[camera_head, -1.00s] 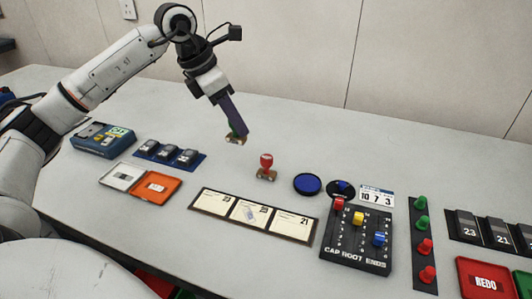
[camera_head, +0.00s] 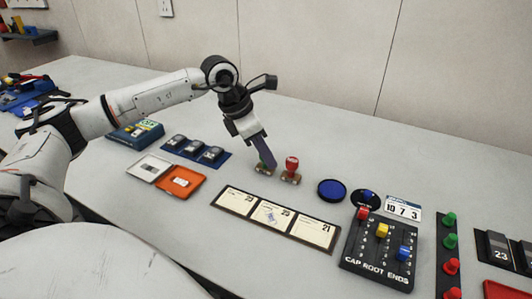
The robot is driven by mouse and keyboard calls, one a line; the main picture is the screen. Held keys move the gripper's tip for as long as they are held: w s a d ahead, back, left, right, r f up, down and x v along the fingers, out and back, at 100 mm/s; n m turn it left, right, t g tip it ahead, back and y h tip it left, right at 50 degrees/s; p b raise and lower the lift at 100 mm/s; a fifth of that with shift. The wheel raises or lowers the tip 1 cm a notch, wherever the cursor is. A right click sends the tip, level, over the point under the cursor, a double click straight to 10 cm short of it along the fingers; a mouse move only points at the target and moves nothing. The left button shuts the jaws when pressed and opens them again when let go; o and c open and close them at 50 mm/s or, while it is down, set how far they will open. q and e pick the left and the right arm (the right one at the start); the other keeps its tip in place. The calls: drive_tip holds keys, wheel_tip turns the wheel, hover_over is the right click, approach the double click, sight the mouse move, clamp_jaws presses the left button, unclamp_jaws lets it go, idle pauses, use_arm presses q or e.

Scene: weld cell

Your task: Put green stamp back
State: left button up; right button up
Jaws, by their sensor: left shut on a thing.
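My left gripper (camera_head: 264,160) points down and is shut on the green stamp (camera_head: 266,170). The fingers hide most of the stamp; a little green and its brown base show below them. The stamp's base is close to the table top, just left of the red stamp (camera_head: 291,165), which stands upright. I cannot tell whether the green stamp touches the table. My right gripper is not in view.
A blue ink pad (camera_head: 331,190) lies right of the stamps. A card strip (camera_head: 274,219) lies in front, with a slider board (camera_head: 378,250) to its right. An open orange case (camera_head: 181,182) and a blue tray (camera_head: 196,152) lie left. The table behind the stamps is clear.

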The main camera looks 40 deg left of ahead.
use_arm(q)
drive_tip(key=o, duration=0.8)
drive_tip(key=shift+f, duration=0.1)
drive_tip(key=shift+o, duration=0.2)
drive_tip(key=v, duration=1.2)
drive_tip(key=shift+r, duration=0.25)
drive_tip(key=shift+w, duration=0.1)
